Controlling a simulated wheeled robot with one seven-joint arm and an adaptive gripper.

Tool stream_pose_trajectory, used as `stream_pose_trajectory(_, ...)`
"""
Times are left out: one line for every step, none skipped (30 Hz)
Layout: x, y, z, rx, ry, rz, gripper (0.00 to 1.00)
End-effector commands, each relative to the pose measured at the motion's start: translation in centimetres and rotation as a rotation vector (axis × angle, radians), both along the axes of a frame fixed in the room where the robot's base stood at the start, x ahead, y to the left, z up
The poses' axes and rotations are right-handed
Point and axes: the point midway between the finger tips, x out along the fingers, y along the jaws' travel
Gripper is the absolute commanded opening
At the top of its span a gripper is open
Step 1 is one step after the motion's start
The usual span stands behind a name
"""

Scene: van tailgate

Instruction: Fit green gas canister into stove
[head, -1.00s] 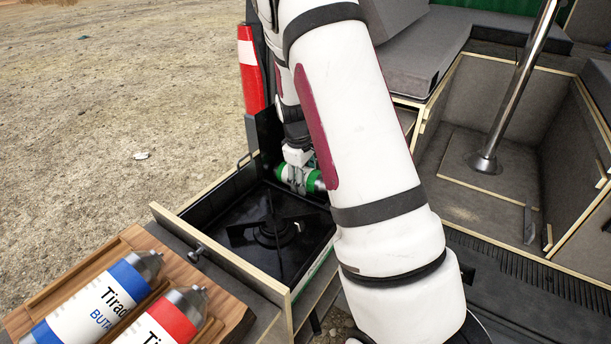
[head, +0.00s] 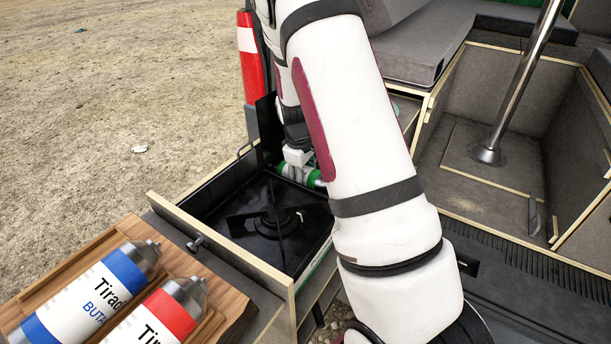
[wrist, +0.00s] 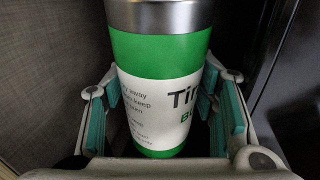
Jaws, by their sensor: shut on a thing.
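The green gas canister (wrist: 170,55) has green bands, a white label and a bare metal end, and fills the middle of the wrist view. My gripper (wrist: 165,118) is shut on it, with teal finger pads on both sides. In the head view the canister (head: 314,178) lies on its side at the back edge of the stove, partly hidden by my arm and gripper (head: 297,170). The black stove (head: 235,224) sits in a pulled-out drawer. I cannot tell whether the canister touches its seat.
A blue canister (head: 95,290) and a red canister (head: 160,318) lie on a wooden rack (head: 60,271) at the front left. A red and white post (head: 249,60) stands behind the drawer. A metal pole (head: 520,85) rises at the right.

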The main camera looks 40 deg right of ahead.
Motion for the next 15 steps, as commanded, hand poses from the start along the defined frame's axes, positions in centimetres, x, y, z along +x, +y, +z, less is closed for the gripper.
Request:
stream_pose_trajectory(-0.42, 0.46, -0.60, 0.008, 0.016, 0.002, 0.00)
stream_pose_trajectory(-0.44, 0.47, -0.61, 0.009, 0.017, 0.002, 0.00)
stream_pose_trajectory(-0.46, 0.48, -0.62, 0.009, 0.017, 0.001, 0.00)
stream_pose_trajectory(-0.49, 0.48, -0.64, 0.010, 0.018, 0.001, 0.57)
stream_pose_trajectory(-0.50, 0.49, -0.65, 0.009, 0.019, 0.001, 0.64)
stream_pose_trajectory(-0.52, 0.50, -0.65, 0.009, 0.019, 0.001, 0.73)
stream_pose_trajectory(-0.51, 0.50, -0.64, 0.009, 0.019, 0.001, 0.76)
stream_pose_trajectory(-0.50, 0.50, -0.62, 0.009, 0.019, 0.001, 0.76)
stream_pose_trajectory(-0.48, 0.50, -0.58, 0.010, 0.018, 0.001, 0.76)
stream_pose_trajectory(-0.47, 0.50, -0.55, 0.009, 0.017, 0.002, 0.76)
stream_pose_trajectory(-0.44, 0.48, -0.52, 0.009, 0.017, 0.002, 0.76)
stream_pose_trajectory(-0.42, 0.45, -0.47, 0.008, 0.015, 0.002, 0.76)
stream_pose_trajectory(-0.41, 0.44, -0.45, 0.008, 0.015, 0.002, 0.76)
stream_pose_trajectory(-0.39, 0.42, -0.41, 0.008, 0.014, 0.001, 0.76)
stream_pose_trajectory(-0.36, 0.40, -0.39, 0.008, 0.014, 0.001, 0.76)
